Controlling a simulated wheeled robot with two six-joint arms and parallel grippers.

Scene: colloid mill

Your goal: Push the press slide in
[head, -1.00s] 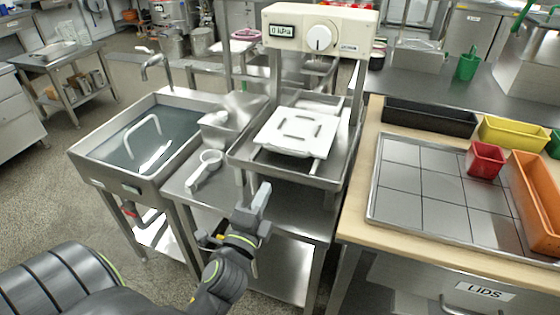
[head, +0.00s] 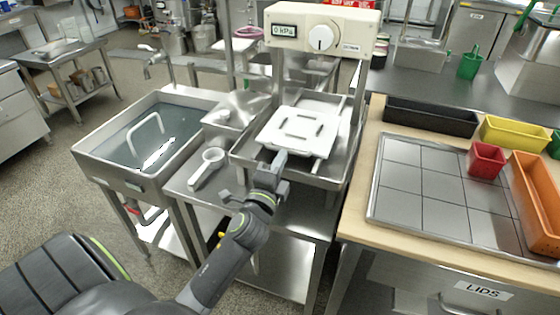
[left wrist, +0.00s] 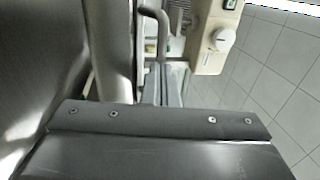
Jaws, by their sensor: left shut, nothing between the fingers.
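The press (head: 320,28) stands on a steel bench, with a display reading 0 kPa and a white knob. Below its head is the slide, a steel tray (head: 322,182) bearing a white block (head: 300,132) with slots in its top. My left gripper (head: 280,157) is shut and empty at the front edge of the slide, close to the white block. I cannot tell whether the fingertips touch it. In the left wrist view the shut fingers (left wrist: 161,88) point toward the press head (left wrist: 208,38). My right gripper is out of view.
A water-filled sink (head: 88,163) stands at the left, with a white ladle (head: 208,166) beside it on the steel bench. At the right, a wooden counter (head: 362,236) holds a tiled tray (head: 425,222) and black, yellow, red and orange bins.

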